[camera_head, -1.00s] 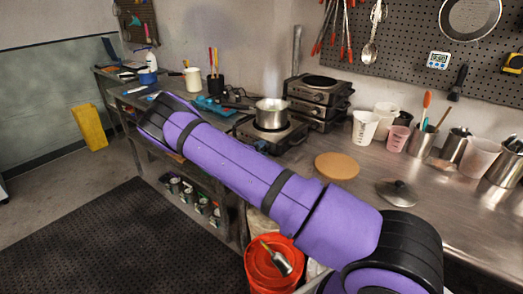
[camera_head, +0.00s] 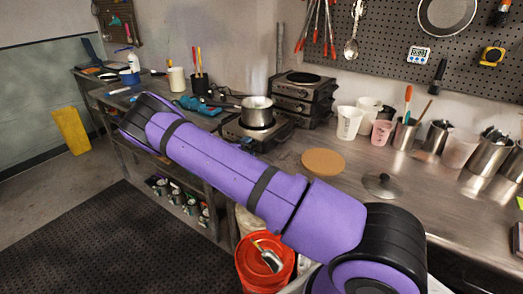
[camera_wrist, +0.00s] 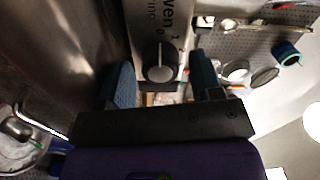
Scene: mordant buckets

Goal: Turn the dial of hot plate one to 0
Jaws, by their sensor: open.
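A dark round dial (camera_wrist: 160,74) with a pale pointer line sits on a light metal panel (camera_wrist: 151,28) in the wrist view. The panel has dark lettering and numerals; the exact setting cannot be read surely. My gripper (camera_wrist: 164,82) is open, one blue finger on each side of the dial, with gaps visible; I cannot tell whether either finger touches it. In the head view, a hot plate (camera_head: 233,131) stands on the bench with a steel pot (camera_head: 257,112) on it. My purple arm crosses in front, and my gripper is hidden there.
Stacked hot plates (camera_head: 303,99) stand behind the pot. A round tan board (camera_head: 323,162) and a lid (camera_head: 385,186) lie on the steel bench to the right. Cups and steel beakers line the wall. A red bucket (camera_head: 250,264) stands below the bench.

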